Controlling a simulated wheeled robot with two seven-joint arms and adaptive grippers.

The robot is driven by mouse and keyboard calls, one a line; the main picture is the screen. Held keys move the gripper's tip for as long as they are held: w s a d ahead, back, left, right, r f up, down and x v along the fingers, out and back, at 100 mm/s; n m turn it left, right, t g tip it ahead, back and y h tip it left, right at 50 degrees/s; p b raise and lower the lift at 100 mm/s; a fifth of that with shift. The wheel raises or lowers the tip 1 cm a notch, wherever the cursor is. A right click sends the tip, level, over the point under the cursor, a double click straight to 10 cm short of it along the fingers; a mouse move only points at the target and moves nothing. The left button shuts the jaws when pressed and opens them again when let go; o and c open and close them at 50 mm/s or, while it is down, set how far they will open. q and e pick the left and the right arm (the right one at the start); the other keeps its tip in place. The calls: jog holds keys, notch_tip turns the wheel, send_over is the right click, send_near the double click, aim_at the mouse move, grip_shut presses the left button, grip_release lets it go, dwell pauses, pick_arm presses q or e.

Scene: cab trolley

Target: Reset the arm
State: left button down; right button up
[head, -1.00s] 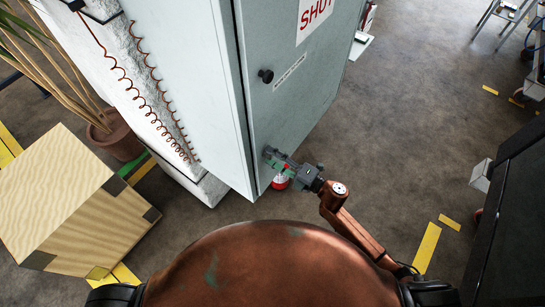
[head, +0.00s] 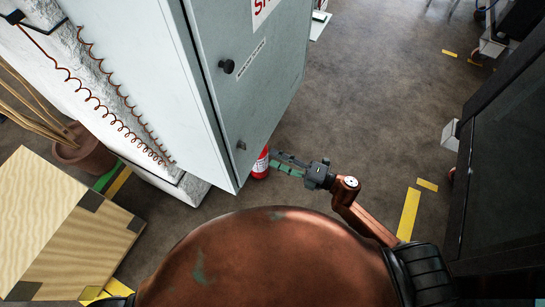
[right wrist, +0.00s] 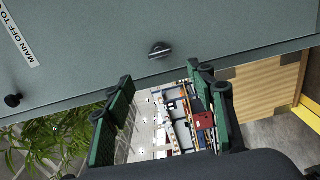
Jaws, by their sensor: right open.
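My right gripper (head: 277,161) is in the head view, just right of the grey cabinet (head: 265,100) near its lower front corner. Its two green-padded fingers are apart with nothing between them, and a gap separates them from the door. In the right wrist view the open fingers (right wrist: 160,75) point toward the cabinet door (right wrist: 230,45). A small dark turn latch (right wrist: 160,50) on the door sits just beyond the fingertips; it also shows in the head view (head: 241,145). My left gripper is not in view.
A red cylinder (head: 261,164) stands on the floor by the cabinet corner. A black knob (head: 226,66) sticks out of the door. A wooden crate (head: 60,215) and potted plant (head: 80,148) are left. A dark cabinet (head: 510,180) stands right. The floor between is clear.

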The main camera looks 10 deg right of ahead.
dwell(0.4)
